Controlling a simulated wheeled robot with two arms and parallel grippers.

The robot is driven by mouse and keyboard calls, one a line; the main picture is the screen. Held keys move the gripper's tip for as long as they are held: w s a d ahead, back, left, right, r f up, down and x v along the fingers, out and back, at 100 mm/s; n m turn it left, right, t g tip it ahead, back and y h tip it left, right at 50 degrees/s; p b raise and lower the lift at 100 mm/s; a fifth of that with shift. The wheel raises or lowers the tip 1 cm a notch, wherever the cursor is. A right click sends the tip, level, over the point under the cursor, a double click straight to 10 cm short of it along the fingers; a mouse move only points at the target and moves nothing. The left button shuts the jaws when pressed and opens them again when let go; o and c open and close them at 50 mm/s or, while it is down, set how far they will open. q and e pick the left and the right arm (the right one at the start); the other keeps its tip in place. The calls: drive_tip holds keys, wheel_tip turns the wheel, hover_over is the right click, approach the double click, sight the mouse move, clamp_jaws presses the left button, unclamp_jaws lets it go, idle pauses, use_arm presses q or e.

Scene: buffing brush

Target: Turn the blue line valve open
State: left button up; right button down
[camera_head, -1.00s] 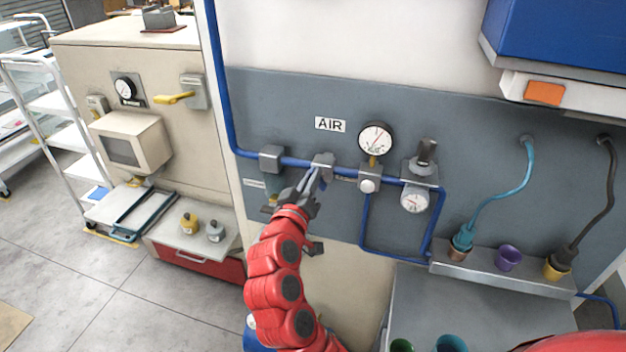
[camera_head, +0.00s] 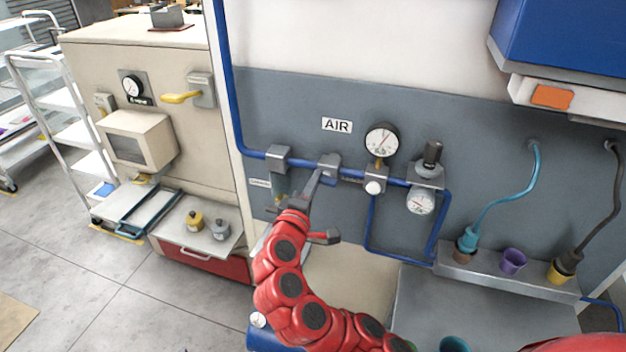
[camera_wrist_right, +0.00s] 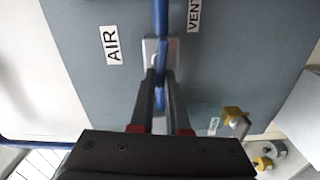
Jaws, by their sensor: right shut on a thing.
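The blue line (camera_head: 352,173) runs down the wall and across the grey panel under the AIR label. Its valve (camera_head: 329,163) is a grey block on the pipe, left of the round gauge; it also shows in the right wrist view (camera_wrist_right: 150,48). My right gripper (camera_head: 317,180) reaches up to the valve from below. In the right wrist view its fingers (camera_wrist_right: 161,88) are closed around a narrow blue handle (camera_wrist_right: 161,73) at the valve. The fingers hide much of the handle, so its exact angle is unclear. My left gripper is not in view.
A round gauge (camera_head: 381,139) and a regulator (camera_head: 428,170) sit just right of the valve. A grey block (camera_head: 277,158) is on the pipe to its left. A hose holder with cups (camera_head: 512,262) is at lower right. A beige machine (camera_head: 150,80) stands at left.

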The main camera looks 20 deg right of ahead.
drive_tip(key=shift+d+f+n, duration=0.2)
drive_tip(key=shift+f+n, duration=0.3)
drive_tip(key=shift+n, duration=0.1)
drive_tip(key=c, duration=0.9)
unclamp_jaws()
drive_tip(key=shift+c, duration=0.2)
drive_tip(key=shift+o, duration=0.2)
drive_tip(key=shift+s+d+r, duration=0.1)
drive_tip(key=shift+d+r, duration=0.1)
drive_tip(key=shift+r, duration=0.05)
drive_tip(key=b+v, duration=0.3)
drive_tip(key=v, duration=1.4)
drive_tip(key=shift+a, duration=0.2)
